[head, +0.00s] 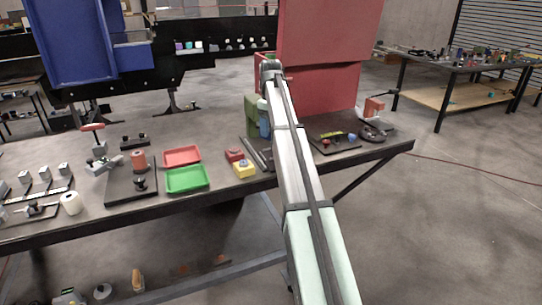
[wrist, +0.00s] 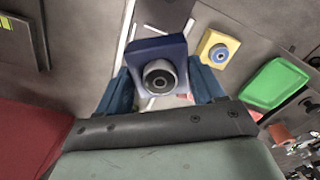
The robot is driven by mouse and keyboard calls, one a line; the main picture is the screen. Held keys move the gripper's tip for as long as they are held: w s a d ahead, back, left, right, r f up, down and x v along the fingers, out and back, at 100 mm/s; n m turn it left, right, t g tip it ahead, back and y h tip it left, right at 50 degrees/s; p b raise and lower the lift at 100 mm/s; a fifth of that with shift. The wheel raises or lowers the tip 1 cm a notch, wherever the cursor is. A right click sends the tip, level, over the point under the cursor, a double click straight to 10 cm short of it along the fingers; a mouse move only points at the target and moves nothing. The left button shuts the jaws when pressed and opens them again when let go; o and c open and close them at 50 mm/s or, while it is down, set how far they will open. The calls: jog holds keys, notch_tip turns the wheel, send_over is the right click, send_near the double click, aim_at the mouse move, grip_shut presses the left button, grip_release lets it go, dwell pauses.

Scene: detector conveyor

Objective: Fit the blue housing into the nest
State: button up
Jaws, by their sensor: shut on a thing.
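The blue housing (wrist: 148,49), a square block with a round grey and black lens-like part, shows in the wrist view between the two blue fingers of my gripper (wrist: 160,76). My gripper is shut on it. In the head view my arm hides the housing; only a bit of blue (head: 264,129) shows beside the arm, and I cannot tell whether it is a finger. I cannot clearly make out the nest. Pale rails (wrist: 128,30) run on the table beyond the housing in the wrist view. Whether the housing touches anything below is hidden.
A yellow housing (head: 243,169) and a red one (head: 235,155) stand left of the arm; the yellow one (wrist: 217,48) also shows in the wrist view. A green tray (head: 187,179) and a red tray (head: 181,156) lie further left. A tall red panel (head: 325,60) rises behind the table.

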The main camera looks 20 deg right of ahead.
jog(key=n, duration=0.1)
jog(key=w+n, duration=0.1)
jog(key=n, duration=0.1)
jog(key=d+n, duration=0.1)
jog(key=n, duration=0.1)
jog(key=shift+w+r, duration=0.35)
jog(key=shift+w, duration=0.05)
jog(key=n, duration=0.6)
jog(key=shift+w+d+r, duration=0.1)
jog(key=shift+w, duration=0.2)
send_over(271, 154)
jog(key=shift+n, duration=0.3)
jog(key=shift+s+f, duration=0.15)
jog(key=shift+f, duration=4.85)
jog(key=shift+f, duration=0.1)
jog(key=o, duration=1.3)
notch_tip(271, 154, up, 12)
jog(key=shift+r, duration=0.1)
